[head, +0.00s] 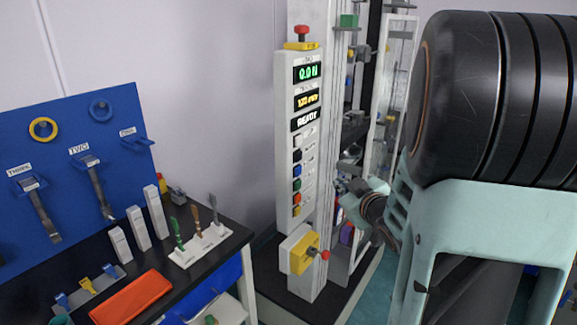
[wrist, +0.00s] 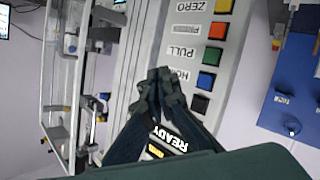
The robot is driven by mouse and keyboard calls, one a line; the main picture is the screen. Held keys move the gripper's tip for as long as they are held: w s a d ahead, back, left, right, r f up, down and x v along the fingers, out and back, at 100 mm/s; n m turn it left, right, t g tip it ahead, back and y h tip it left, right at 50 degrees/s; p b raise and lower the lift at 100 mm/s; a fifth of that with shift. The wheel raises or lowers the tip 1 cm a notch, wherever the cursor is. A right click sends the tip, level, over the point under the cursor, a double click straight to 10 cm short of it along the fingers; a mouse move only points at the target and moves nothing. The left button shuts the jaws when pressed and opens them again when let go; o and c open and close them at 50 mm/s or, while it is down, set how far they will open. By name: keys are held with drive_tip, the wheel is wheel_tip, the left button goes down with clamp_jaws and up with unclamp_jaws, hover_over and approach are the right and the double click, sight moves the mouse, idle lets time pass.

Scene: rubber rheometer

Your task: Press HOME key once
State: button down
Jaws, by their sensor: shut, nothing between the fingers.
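The HOME key is a blue button (wrist: 206,80) on the pale control panel, between a black key and the green PULL key. It also shows in the head view (head: 297,170). In the wrist view, its label is partly covered by my gripper (wrist: 158,82). My gripper is shut and empty. Its dark fingertips overlap the panel to the left of the blue key in the wrist view and do not cover the key. I cannot tell how far the tips are from the panel. In the head view my arm stands right of the panel.
The green PULL key (wrist: 212,56), red key (wrist: 217,30), yellow ZERO key (wrist: 223,6) and black key (wrist: 200,104) sit close by. The panel display reads READY (head: 306,120). A tool bench (head: 230,240) stands left.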

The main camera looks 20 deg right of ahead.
sight(298, 171)
drive_tip(key=shift+a+f, duration=0.1)
drive_tip(key=shift+f, duration=0.15)
idle(0.3)
drive_tip(key=w+a+b, duration=0.2)
drive_tip(key=w+a, duration=0.3)
drive_tip(key=w, duration=0.2)
drive_tip(key=shift+a, duration=0.2)
drive_tip(key=shift+b, duration=0.3)
idle(1.2)
drive_tip(key=shift+w+a, duration=0.2)
drive_tip(key=shift+w, duration=0.1)
